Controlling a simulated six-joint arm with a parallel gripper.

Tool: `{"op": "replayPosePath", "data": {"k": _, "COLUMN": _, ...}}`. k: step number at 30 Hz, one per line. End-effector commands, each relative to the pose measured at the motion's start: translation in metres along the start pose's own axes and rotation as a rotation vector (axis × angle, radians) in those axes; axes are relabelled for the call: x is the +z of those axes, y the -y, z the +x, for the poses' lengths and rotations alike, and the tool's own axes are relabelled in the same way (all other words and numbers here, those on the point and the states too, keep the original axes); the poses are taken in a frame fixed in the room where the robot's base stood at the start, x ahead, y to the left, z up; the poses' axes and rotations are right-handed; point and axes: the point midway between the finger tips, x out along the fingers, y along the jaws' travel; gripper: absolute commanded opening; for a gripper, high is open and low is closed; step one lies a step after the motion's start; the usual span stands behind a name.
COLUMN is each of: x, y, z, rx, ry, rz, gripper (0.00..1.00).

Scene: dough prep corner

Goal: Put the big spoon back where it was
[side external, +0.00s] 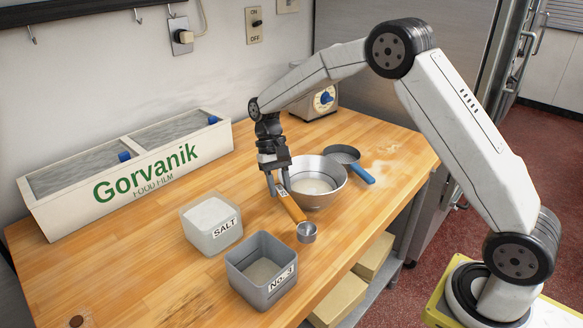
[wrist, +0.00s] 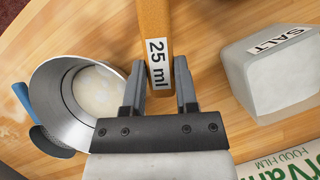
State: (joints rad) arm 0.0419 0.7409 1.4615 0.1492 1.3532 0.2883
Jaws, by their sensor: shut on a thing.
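The spoon (side external: 292,207) has a long orange-brown handle and a small round metal cup (side external: 307,232) at its near end. My gripper (side external: 278,190) is shut on the handle, close to its far end. In the wrist view the handle (wrist: 153,25) sits between the two fingertips (wrist: 160,78) and bears the label "25 ml". The spoon slants toward the near right, in front of the steel bowl; I cannot tell whether its cup touches the table. In the wrist view the cup is out of frame.
The steel bowl (side external: 328,201) holds pale powder; a blue-handled sieve (side external: 343,153) lies behind it. A salt tub (side external: 207,239) and a grey No. 3 tub (side external: 256,292) stand nearby. A long film box (side external: 60,217) lines the wall. Hooks (side external: 32,36) hang upper left. The left table front is clear.

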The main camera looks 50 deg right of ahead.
Motion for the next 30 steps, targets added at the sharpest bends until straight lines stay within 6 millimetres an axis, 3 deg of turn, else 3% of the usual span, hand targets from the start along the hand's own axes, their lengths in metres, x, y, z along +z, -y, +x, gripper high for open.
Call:
{"op": "replayPosePath", "data": {"k": 15, "x": -0.055, "y": 0.017, "z": 0.028, "rx": 0.001, "ry": 0.002, "rz": -0.001, "gripper": 0.0}}
{"op": "replayPosePath", "data": {"k": 30, "x": -0.067, "y": 0.02, "z": 0.033, "rx": 0.0, "ry": 0.001, "rz": -0.001, "gripper": 0.0}}
